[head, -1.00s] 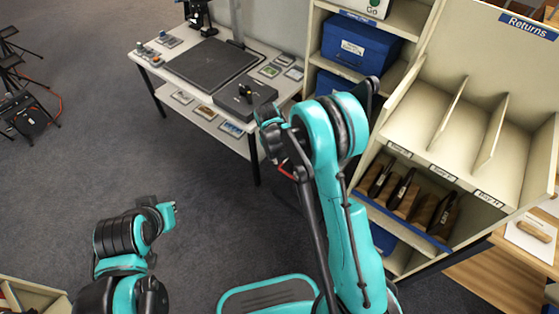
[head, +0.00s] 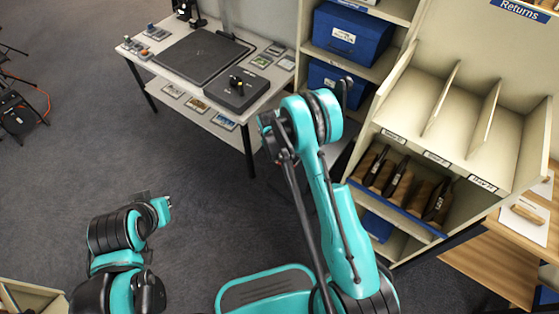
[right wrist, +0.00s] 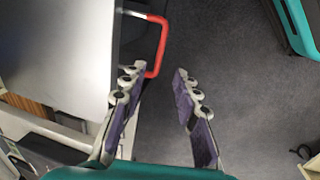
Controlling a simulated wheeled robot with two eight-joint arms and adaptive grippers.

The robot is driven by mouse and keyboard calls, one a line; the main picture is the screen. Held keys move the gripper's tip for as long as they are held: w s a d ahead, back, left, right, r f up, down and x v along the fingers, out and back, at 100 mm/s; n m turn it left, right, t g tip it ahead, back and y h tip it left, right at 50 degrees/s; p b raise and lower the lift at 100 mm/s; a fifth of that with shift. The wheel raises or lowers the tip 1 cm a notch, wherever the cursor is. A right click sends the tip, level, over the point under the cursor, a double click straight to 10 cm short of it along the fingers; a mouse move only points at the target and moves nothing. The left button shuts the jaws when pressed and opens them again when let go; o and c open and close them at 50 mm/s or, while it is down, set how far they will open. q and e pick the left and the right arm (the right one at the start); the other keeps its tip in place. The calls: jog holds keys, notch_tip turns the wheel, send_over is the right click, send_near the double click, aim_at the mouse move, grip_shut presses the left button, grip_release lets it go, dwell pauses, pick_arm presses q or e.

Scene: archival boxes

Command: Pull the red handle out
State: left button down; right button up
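The red handle (right wrist: 160,42) is a U-shaped bar on the edge of a pale grey panel (right wrist: 65,50) in the right wrist view. My right gripper (right wrist: 155,75) is open and empty in that view, its two padded fingers spread apart. The left-hand finger is close to the handle's lower end; I cannot tell whether they touch. The handle is not clearly visible in the head view, where my right arm covers the area. My left gripper (head: 155,205) is at the lower left of the head view, over the floor, its fingers too small to judge.
A shelf unit (head: 395,90) with blue boxes (head: 350,37) and a Returns sorter stands at the right. A table (head: 150,62) with a black mat and a black box (head: 237,90) stands at the back.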

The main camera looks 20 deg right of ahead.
aim_at(281, 165)
jog(key=f+b, duration=0.1)
jog(key=f, duration=0.1)
jog(key=d+f+b, duration=0.1)
jog(key=f, duration=0.2)
jog(key=w+f+b, duration=0.1)
jog(key=f, duration=0.2)
jog(key=shift+d+f, duration=0.25)
jog(key=shift+s, duration=0.1)
grip_shut()
